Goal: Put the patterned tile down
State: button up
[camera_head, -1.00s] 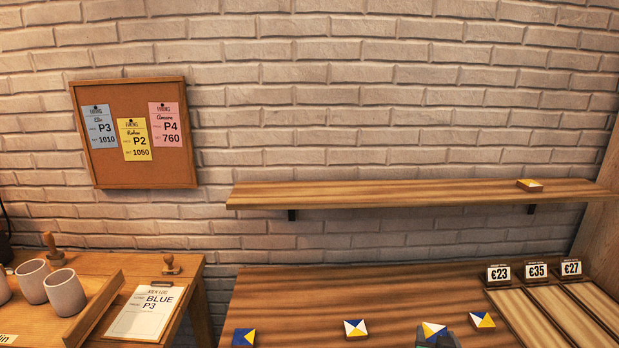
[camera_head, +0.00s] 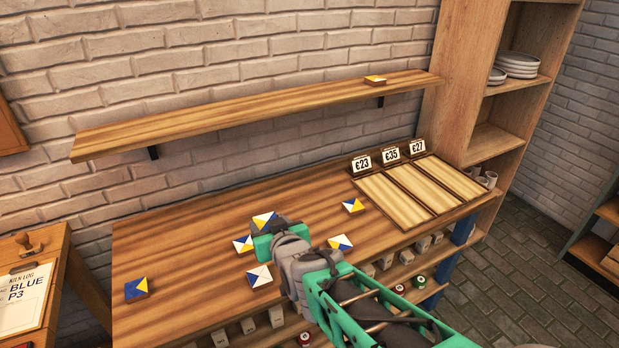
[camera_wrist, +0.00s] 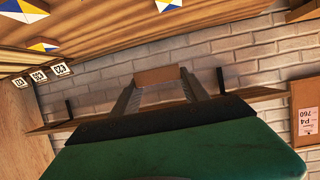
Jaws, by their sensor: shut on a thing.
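The patterned tile (camera_head: 264,218), blue, yellow and white on top with a wooden side, is held in my gripper (camera_head: 270,229) over the wooden worktop (camera_head: 190,240). In the wrist view, my gripper (camera_wrist: 158,84) is shut on the tile, whose plain brown side (camera_wrist: 158,75) faces the camera. The tile seems clear of the worktop; its height is hard to judge. Similar tiles lie on the worktop: one left of my gripper (camera_head: 242,243), one in front (camera_head: 259,276), one to the right (camera_head: 340,242), one farther back right (camera_head: 353,205) and one at far left (camera_head: 136,289).
A wall shelf (camera_head: 230,108) holds another tile (camera_head: 375,80) near its right end. Price cards (camera_head: 391,151) stand behind pale wooden panels (camera_head: 410,188) on the right of the worktop. Bare wood lies between the tiles and at the worktop's back left. A kiln log (camera_head: 22,295) is at left.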

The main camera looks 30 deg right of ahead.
jog(key=s+d+f+m+h+b, duration=0.25)
jog(key=d+f+h+b, duration=0.2)
jog(key=d, duration=0.75)
jog(key=s+d+f+m+g+h+b, duration=0.2)
jog(key=s+d+m+b, duration=0.15)
jog(key=s+d, duration=0.45)
jog(key=s+d+f+m+g+h+b, duration=0.25)
jog(key=s+d+b, duration=0.2)
jog(key=d, duration=0.85)
jog(key=s+d+f+m+g+h+b, duration=0.2)
jog(key=s+d+b, duration=0.3)
jog(key=d, duration=0.5)
jog(key=w+a+r+n+t+y, duration=0.5)
jog(key=w+a+r, duration=0.1)
jog(key=a+r, duration=0.1)
jog(key=w+a+n+t+y, duration=0.1)
jog(key=a+n+y, duration=0.4)
jog(key=a, duration=0.5)
jog(key=shift+w+a+y, duration=0.25)
jog(key=shift+w+y, duration=0.25)
jog(key=shift+w, duration=0.35)
jog(key=shift+n+t, duration=0.25)
